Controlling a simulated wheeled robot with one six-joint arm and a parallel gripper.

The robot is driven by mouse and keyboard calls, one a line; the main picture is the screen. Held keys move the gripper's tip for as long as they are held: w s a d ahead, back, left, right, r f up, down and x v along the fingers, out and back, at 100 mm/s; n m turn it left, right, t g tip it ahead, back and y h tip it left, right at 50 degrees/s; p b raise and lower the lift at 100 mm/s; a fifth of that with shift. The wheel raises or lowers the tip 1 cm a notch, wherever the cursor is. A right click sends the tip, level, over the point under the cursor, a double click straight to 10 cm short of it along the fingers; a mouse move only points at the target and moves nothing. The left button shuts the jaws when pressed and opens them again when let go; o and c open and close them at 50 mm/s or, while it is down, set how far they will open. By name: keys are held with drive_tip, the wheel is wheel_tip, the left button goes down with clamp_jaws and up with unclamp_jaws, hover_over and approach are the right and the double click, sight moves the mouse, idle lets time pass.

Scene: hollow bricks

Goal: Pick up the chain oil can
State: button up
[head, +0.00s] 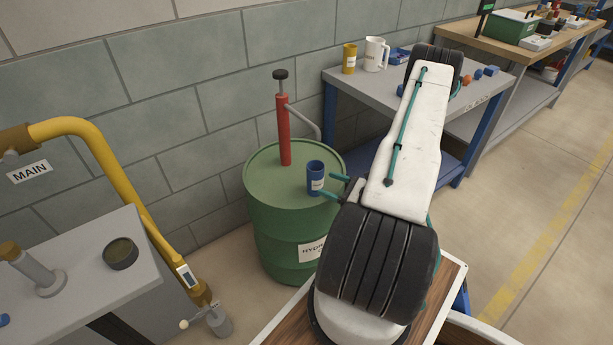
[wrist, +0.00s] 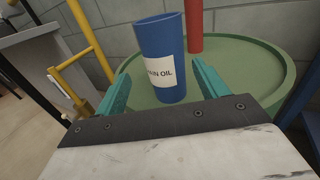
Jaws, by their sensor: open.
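The chain oil can is a blue cylinder (head: 315,178) with a white label, standing upright on top of the green drum (head: 262,190). In the wrist view the can (wrist: 172,88) shows a label that reads in part "IN OIL". My gripper (head: 334,186) is open, with its teal fingers pointing at the can from the right in the head view. In the wrist view the fingers of my gripper (wrist: 160,88) stand to the left and right of the can's lower part. I cannot tell whether either finger touches it.
A red pump (head: 284,130) rises from the drum behind the can. A grey workbench (head: 345,88) with a yellow can (head: 349,58) and a white jug (head: 376,54) stands behind my arm. A yellow pipe (head: 135,195) and a grey cabinet (head: 75,255) are at the left.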

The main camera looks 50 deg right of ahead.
sight(312, 177)
drive_tip(key=shift+h, duration=0.3)
drive_tip(key=w, duration=0.5)
drive_tip(key=w+a, duration=0.1)
drive_tip(key=w, duration=0.2)
drive_tip(key=shift+f, duration=0.25)
drive_tip(key=c, duration=1.3)
